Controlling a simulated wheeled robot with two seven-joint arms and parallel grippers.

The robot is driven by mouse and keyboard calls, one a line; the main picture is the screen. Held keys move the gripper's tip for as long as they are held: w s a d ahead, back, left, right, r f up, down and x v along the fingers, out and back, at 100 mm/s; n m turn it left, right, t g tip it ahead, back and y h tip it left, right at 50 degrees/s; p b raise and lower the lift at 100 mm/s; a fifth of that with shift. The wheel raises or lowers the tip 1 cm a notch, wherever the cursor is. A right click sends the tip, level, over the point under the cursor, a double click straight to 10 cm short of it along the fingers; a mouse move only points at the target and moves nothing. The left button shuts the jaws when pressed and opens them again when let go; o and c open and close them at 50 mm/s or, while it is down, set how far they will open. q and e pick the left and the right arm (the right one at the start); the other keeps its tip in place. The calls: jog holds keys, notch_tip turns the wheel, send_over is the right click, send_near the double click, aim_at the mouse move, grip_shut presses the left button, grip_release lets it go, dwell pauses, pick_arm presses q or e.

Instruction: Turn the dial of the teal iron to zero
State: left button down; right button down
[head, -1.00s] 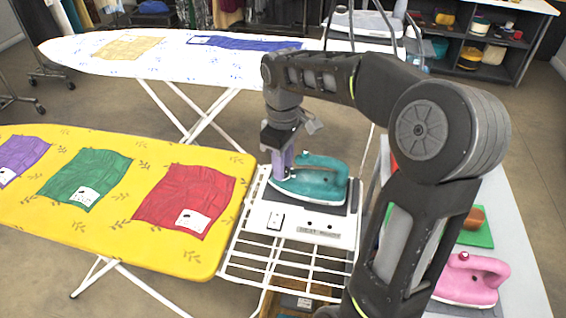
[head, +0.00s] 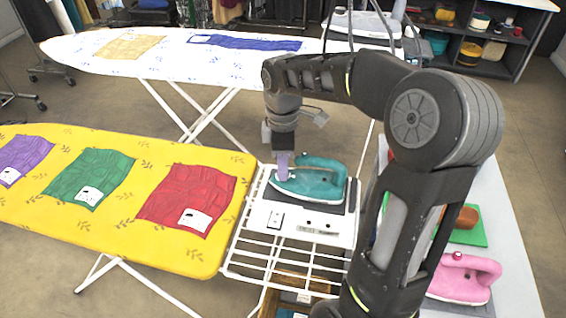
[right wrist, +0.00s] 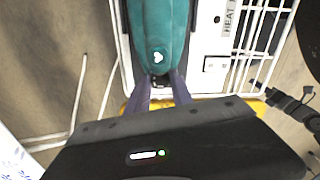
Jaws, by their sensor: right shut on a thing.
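The teal iron (head: 315,182) lies on the heat-rest stand (head: 320,218) at the end of the yellow ironing board. It also shows in the right wrist view (right wrist: 158,30), with a small white mark near its end. My right gripper (head: 282,175) points down at the iron's left end. In the right wrist view its purple fingers (right wrist: 161,84) are closed around a small dark dial (right wrist: 160,80) at the iron's end. The dial is mostly hidden between the fingers, so its setting cannot be read. My left gripper is out of view.
The yellow ironing board (head: 120,230) holds purple, green and red cloths to the left. A white board (head: 120,70) stands behind. A pink iron (head: 465,280) sits on the table at right. A wire rack (head: 270,255) hangs below the stand.

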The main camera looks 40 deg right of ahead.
jog(key=c, duration=1.1)
grip_release()
notch_tip(320, 180, up, 8)
jog(key=shift+f, duration=0.1)
